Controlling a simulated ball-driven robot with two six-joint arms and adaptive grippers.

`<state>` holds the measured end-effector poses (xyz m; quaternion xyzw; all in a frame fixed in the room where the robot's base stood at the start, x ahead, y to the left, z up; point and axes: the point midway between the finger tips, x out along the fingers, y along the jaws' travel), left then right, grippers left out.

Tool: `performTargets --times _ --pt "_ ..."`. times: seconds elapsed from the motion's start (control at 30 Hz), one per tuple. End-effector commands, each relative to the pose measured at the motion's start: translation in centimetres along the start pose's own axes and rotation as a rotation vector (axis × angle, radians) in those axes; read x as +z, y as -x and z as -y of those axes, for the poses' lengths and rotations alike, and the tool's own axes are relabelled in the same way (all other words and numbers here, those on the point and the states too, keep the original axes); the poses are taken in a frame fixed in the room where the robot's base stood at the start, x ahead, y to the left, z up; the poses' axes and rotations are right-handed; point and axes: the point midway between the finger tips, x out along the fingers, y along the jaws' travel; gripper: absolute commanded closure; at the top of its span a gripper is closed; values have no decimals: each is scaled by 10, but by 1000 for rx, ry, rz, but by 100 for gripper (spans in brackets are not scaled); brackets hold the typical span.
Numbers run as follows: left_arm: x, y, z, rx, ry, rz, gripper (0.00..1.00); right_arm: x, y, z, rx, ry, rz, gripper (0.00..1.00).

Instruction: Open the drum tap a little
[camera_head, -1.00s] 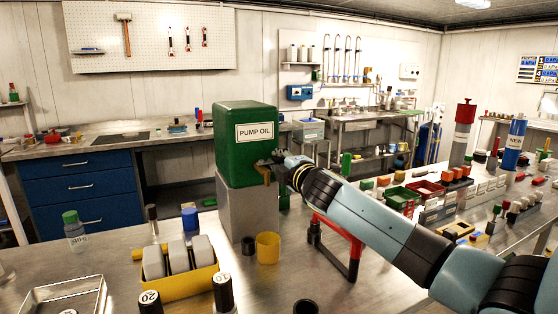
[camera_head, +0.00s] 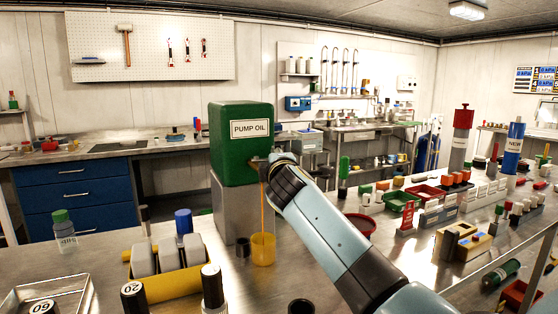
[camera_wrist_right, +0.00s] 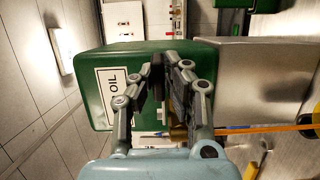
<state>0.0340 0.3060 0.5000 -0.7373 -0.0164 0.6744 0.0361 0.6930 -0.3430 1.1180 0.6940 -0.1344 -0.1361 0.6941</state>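The green drum (camera_head: 228,168) marked PUMP OIL stands on a grey metal block. Its brass tap (camera_wrist_right: 178,132) shows in the right wrist view below my fingers, partly covered. An orange oil stream (camera_head: 263,207) runs from the tap down into a yellow cup (camera_head: 263,252) on the bench. My right gripper (camera_head: 262,166) is at the tap, in front of the drum. In the right wrist view its fingers (camera_wrist_right: 166,72) come nearly together at the tips. The tap lever is not clearly visible, and I see nothing clearly held. My left gripper is not in view.
A yellow tray (camera_head: 180,283) with grey blocks and several black-capped bottles stand at the front left. A small dark cup (camera_head: 243,247) is beside the yellow cup. A red bowl (camera_head: 360,226) and crowded racks lie right of my arm.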

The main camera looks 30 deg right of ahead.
Motion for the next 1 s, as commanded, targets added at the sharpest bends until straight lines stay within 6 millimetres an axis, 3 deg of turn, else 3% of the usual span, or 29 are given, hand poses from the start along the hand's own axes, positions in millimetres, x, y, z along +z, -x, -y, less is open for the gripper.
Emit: performTargets --times 0.03,0.17,0.53,1.0 --pt "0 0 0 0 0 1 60 0 0 1 -1 0 0 82" --pt "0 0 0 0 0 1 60 0 0 0 0 0 0 65" --pt "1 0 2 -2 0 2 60 0 9 1 1 -2 -2 65" --pt "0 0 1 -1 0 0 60 0 103 1 -1 -3 -1 65"
